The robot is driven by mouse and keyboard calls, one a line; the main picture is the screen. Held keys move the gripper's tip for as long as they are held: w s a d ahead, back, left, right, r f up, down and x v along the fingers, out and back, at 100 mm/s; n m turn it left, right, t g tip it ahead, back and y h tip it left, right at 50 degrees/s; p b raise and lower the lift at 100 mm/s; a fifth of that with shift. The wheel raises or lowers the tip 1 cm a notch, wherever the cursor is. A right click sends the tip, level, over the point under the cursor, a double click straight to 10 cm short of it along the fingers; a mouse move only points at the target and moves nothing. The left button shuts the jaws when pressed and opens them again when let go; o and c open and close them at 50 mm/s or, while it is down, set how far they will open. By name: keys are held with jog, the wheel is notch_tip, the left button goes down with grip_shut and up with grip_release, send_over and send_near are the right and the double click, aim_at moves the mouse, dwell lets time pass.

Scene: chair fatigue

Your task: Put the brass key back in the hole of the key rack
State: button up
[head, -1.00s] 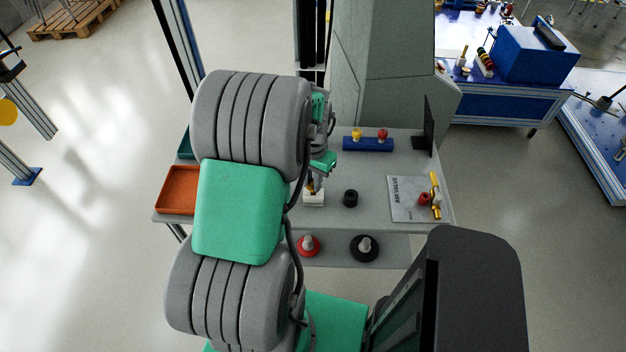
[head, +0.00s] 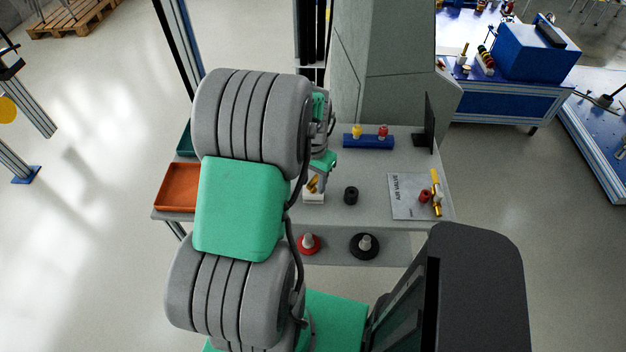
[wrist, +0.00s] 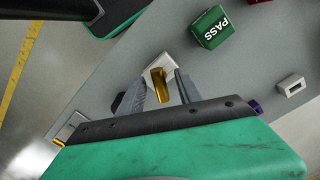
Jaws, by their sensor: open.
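The brass key (head: 313,184) shows as a gold piece at a small white block (head: 313,198) on the grey bench. In the wrist view the gold key (wrist: 162,86) lies between my two fingers, with the white block (wrist: 158,64) just beyond it. My gripper (wrist: 160,82) is open around the key; I cannot tell whether either finger touches it. My gripper also shows in the head view (head: 319,178), partly hidden by my arm. A blue rack (head: 368,142), with a yellow and a red piece standing on it, is at the back of the bench; its holes are too small to make out.
An orange tray (head: 178,187) is at the left edge. A black round part (head: 351,195) stands right of the white block. A sheet (head: 407,196) with a brass valve lies right. A black panel (head: 430,124) stands behind.

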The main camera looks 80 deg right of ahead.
notch_tip(320, 180, up, 8)
jog(key=shift+f+b, duration=0.1)
jog(key=shift+b, duration=0.45)
